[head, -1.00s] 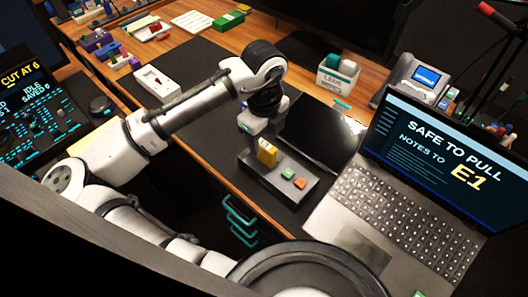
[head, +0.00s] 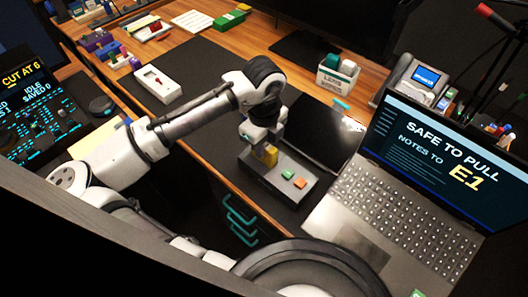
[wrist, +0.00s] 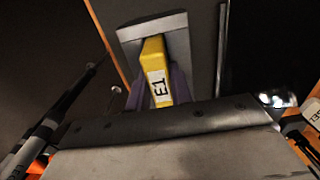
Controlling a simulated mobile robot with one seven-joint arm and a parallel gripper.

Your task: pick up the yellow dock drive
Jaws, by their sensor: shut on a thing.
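The yellow dock drive (head: 270,157) stands upright at the left end of the grey dock (head: 260,179) in the head view. My gripper (head: 266,150) is over it with its fingers at the drive's sides. The wrist view shows the yellow dock drive (wrist: 154,62) with a white label, between the two purple-grey fingers of my gripper (wrist: 158,88). The gripper is shut on the drive. The fingers hide part of the drive, and I cannot tell whether its lower end is seated in the dock.
A green block (head: 288,174) and an orange block (head: 300,183) sit on the dock to the right. An open laptop (head: 400,200) reading "SAFE TO PULL" stands further right. A black flat panel (head: 322,135) lies behind. The dark mat (head: 205,75) has free room at back left.

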